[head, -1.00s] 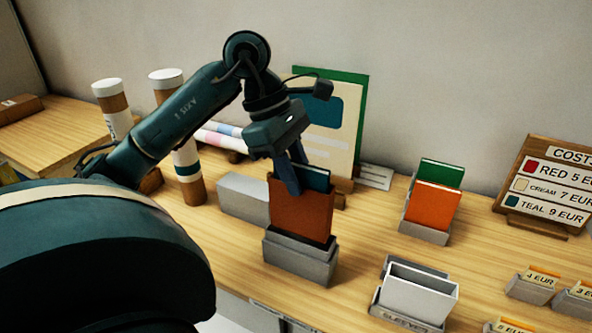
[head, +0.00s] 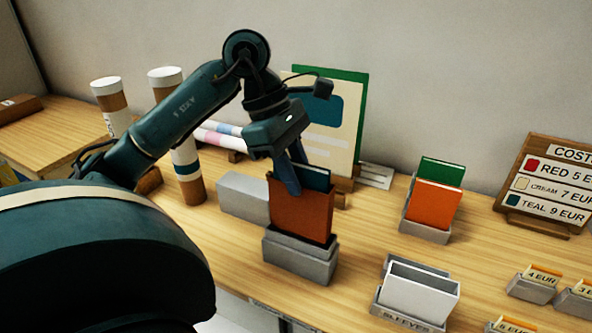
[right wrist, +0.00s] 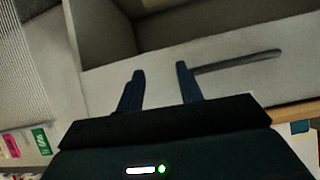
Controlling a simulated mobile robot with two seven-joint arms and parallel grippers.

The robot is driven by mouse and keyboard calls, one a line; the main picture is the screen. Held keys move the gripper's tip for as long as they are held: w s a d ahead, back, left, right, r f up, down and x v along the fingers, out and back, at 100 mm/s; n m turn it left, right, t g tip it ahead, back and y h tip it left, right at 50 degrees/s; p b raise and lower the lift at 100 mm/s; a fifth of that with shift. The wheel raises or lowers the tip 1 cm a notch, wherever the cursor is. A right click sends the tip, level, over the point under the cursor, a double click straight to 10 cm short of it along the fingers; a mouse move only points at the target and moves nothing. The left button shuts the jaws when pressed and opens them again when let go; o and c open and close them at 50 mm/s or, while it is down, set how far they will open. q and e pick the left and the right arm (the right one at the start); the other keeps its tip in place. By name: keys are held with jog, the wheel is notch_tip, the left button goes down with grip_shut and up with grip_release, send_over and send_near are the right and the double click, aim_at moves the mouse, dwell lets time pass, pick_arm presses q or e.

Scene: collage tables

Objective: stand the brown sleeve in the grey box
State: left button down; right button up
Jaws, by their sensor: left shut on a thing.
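The brown sleeve (head: 304,214) stands nearly upright, with a dark teal card (head: 316,177) showing above its top edge. Its lower end is inside the grey box (head: 299,263) on the table, and the box's front wall hides its bottom. My left gripper (head: 289,184) points down from above and is shut on the sleeve at its top left edge. One finger lies in front of the sleeve; the other is mostly hidden. My right gripper (right wrist: 160,88) shows only in the right wrist view, its fingers apart with nothing between them.
A plain grey block (head: 242,198) is left of the grey box. A holder with white sleeves (head: 420,291) is at the right front. Another holder has orange and green cards (head: 434,204). A price board (head: 548,188) and tall tubes (head: 187,165) stand further back. Bare table lies between the holders.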

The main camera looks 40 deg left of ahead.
aim_at(296, 216)
pick_arm(q)
jog(key=shift+f+b, duration=2.4)
jog(key=shift+f, duration=0.1)
jog(key=shift+f+b, duration=0.55)
jog(key=shift+b, duration=0.05)
jog(key=shift+f+b, duration=1.75)
jog(key=c, duration=1.1)
grip_release()
jog(key=shift+o, duration=0.2)
